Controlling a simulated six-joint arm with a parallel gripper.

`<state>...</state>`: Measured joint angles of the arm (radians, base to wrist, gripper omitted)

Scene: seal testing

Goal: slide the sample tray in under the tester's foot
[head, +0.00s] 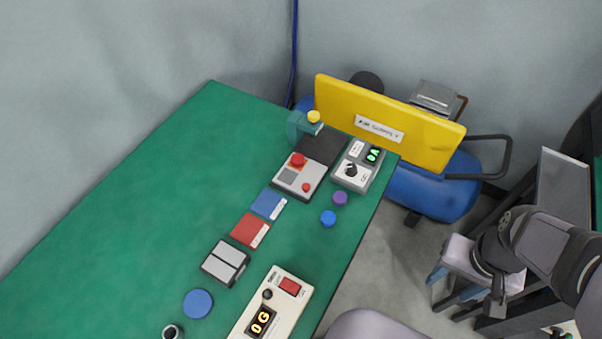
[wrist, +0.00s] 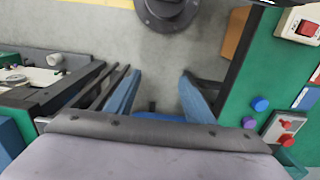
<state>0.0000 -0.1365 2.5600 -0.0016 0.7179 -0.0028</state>
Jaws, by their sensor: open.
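A small grey two-panel tray in a dark frame (head: 226,262) lies on the green table; I take it as the sample tray. The grey unit shows partly in the wrist view (wrist: 285,126). My gripper (head: 446,293) hangs off the table's right side, well apart from both. Its blue fingers are apart and empty in the wrist view (wrist: 161,78).
Red (head: 250,230) and blue (head: 269,204) cards lie between tray and tester. A control box (head: 357,166), blue (head: 328,218) and purple (head: 340,198) caps and a cream display box (head: 273,305) line the right edge. A yellow panel (head: 388,120) stands behind. The table's left is clear.

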